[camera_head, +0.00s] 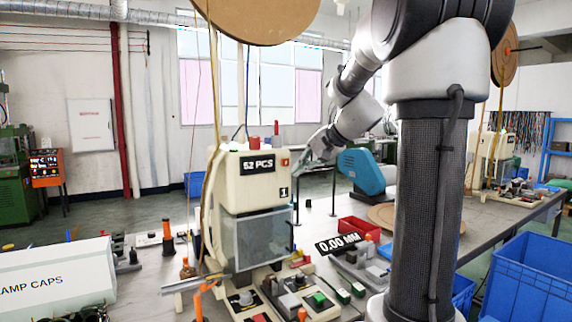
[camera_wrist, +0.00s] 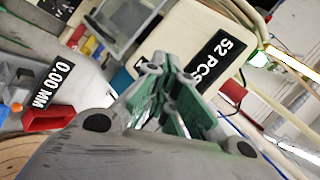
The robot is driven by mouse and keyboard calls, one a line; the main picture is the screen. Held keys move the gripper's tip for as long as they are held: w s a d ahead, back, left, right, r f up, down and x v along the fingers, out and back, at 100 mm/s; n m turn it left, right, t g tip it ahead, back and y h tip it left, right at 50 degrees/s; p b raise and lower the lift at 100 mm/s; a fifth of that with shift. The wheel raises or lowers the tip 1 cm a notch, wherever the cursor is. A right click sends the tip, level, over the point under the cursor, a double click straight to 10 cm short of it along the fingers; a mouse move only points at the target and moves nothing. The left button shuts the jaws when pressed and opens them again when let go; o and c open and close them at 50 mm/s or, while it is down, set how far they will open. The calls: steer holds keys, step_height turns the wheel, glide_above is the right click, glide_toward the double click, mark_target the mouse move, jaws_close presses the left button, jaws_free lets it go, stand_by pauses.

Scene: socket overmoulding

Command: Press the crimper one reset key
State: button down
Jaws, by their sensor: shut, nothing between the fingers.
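Crimper one (camera_head: 248,185) is a cream machine with a "52 PCS" display (camera_head: 257,165) and a "1" label. Its small red key (camera_head: 285,161) sits right of the display in the head view. My gripper (camera_head: 302,160) is shut and empty, close to the right of that key; whether it touches cannot be told. In the wrist view, my gripper's green-grey fingers (camera_wrist: 163,66) are together and point at the cream face, beside the display (camera_wrist: 212,58). The key is not visible there, probably behind the fingers.
A clear guard (camera_head: 262,236) covers the crimper's lower front. A "0.00 MM" display (camera_head: 338,243) and a red bin (camera_head: 358,230) stand to the right on the bench. A blue machine (camera_head: 362,172) stands behind. A hanging brown reel (camera_head: 258,18) is above.

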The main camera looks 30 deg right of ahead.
steer(key=shift+w+a, duration=0.1)
steer(key=shift+w, duration=2.8)
steer(key=shift+w, duration=0.4)
steer(key=shift+w, duration=0.55)
steer(key=shift+s, duration=1)
steer(key=s, duration=0.5)
